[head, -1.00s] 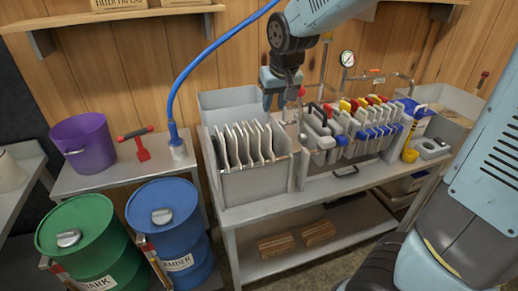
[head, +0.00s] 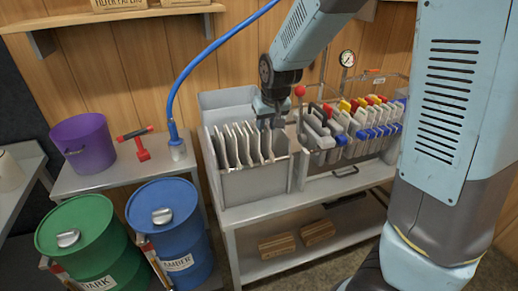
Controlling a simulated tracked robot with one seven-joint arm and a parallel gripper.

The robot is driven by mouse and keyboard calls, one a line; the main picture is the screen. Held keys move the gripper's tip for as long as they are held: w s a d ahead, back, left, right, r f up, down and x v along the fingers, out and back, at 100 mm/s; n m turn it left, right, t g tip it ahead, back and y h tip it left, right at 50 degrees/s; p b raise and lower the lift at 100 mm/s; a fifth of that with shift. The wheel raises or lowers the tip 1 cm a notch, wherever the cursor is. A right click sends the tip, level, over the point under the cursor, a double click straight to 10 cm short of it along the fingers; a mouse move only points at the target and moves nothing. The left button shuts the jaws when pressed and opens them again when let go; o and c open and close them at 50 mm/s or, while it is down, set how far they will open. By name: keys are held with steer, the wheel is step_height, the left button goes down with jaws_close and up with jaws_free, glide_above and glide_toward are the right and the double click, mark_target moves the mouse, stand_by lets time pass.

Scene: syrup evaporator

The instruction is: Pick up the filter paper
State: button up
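Several white upright sheets, which look like the filter papers (head: 232,147), stand in a row in an open grey metal bin (head: 258,186) on the bench. My gripper (head: 270,122) points down at the right end of this row, at the height of the sheets' top edges. Its fingers are small and partly overlap the rearmost sheets in the picture. I cannot tell whether they touch or grip a sheet.
A filter press with white plates (head: 338,125) and coloured handles stands right of the bin. A red-knobbed lever (head: 300,90) rises close beside my gripper. A blue hose (head: 190,68), purple bucket (head: 83,145) and two drums (head: 172,222) are left. Boxes (head: 118,4) labelled filter papers sit on the shelf.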

mark_target(265, 131)
steer(key=shift+x, duration=2.2)
jaws_close()
